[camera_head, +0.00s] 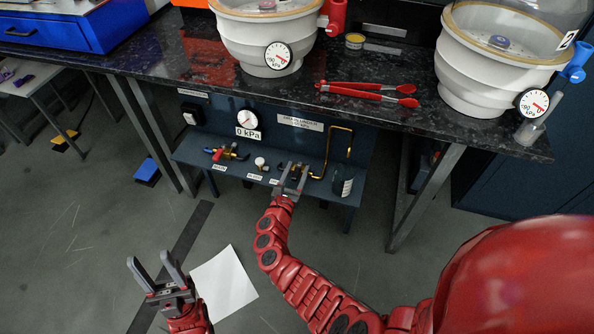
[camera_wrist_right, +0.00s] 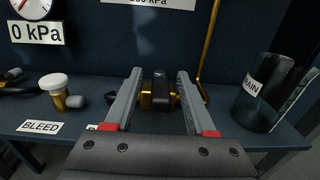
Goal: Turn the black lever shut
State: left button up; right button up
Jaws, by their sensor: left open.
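The black lever (camera_wrist_right: 161,92) sits on a brass valve body on the low shelf. In the right wrist view it lies between the two fingers of my right gripper (camera_wrist_right: 159,80), with a visible gap on each side. In the head view my right gripper (camera_head: 292,172) reaches over the shelf from the front and hides most of the valve. Its fingers are apart. My left gripper (camera_head: 149,261) is open and empty, low over the floor, away from the shelf.
On the shelf (camera_head: 258,178) stand a white-knobbed bleed valve (camera_wrist_right: 56,88) to the left and a drain jar (camera_wrist_right: 262,93) to the right. A brass pipe (camera_wrist_right: 209,50) rises behind. The gauge sign (camera_head: 248,133) reads 0 kPa. The dark countertop (camera_head: 200,68) overhangs the shelf.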

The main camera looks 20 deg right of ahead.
jog(key=shift+a, duration=0.1)
jog(key=shift+s+a, duration=0.2)
jog(key=shift+s, duration=0.1)
jog(key=p+v, duration=0.3)
jog(key=v, duration=1.3)
jog(key=shift+s, duration=0.3)
jog(key=shift+a, duration=0.1)
